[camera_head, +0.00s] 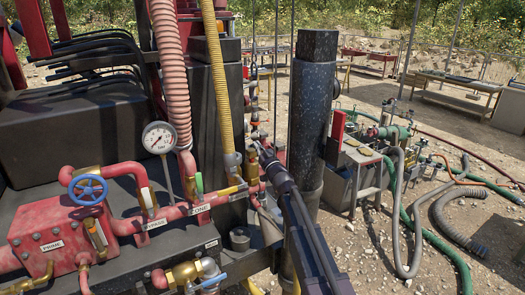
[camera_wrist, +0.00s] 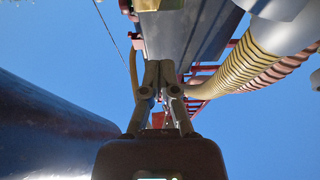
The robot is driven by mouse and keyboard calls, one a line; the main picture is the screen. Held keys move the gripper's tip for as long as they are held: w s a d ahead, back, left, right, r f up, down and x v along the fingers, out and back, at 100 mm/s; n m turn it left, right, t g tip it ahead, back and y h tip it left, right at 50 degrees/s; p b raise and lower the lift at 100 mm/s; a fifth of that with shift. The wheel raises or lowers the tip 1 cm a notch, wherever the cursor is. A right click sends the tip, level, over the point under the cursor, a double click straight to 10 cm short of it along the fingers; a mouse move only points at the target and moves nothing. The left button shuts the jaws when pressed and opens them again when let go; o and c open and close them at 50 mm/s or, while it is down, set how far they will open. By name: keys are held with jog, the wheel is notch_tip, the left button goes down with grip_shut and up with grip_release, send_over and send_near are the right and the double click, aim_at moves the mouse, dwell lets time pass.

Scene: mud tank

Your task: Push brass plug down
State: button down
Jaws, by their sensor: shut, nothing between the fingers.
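My gripper (camera_head: 262,152) is shut and empty, its arm reaching up from the lower right to the pipework beside the black column. In the wrist view, the closed fingertips (camera_wrist: 159,68) point toward a brass-coloured piece (camera_wrist: 158,5) at the top edge, which is cut off by the frame. It is probably the brass plug, but I cannot tell for sure. I cannot tell whether the fingers touch it. In the head view, brass fittings (camera_head: 252,172) show just left of my gripper, partly hidden by it.
A thick black post (camera_head: 308,120) stands close right of my arm. A yellow hose (camera_head: 217,85) and a pink ribbed hose (camera_head: 172,75) hang to the left. Red pipes with a blue handwheel (camera_head: 88,190) and a pressure gauge (camera_head: 159,138) fill the lower left. Hoses lie on gravel at right.

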aim_at(254, 154)
jog(key=p+x, duration=0.1)
jog(key=x, duration=0.2)
jog(key=shift+w+a+r, duration=0.15)
jog(key=shift+w, duration=0.1)
jog(key=shift+s+f+b, duration=0.1)
jog(key=shift+f+b, duration=2)
jog(key=shift+f+b, duration=1.4)
jog(key=shift+b, duration=0.05)
jog(key=shift+s, duration=0.15)
jog(key=shift+r, duration=0.25)
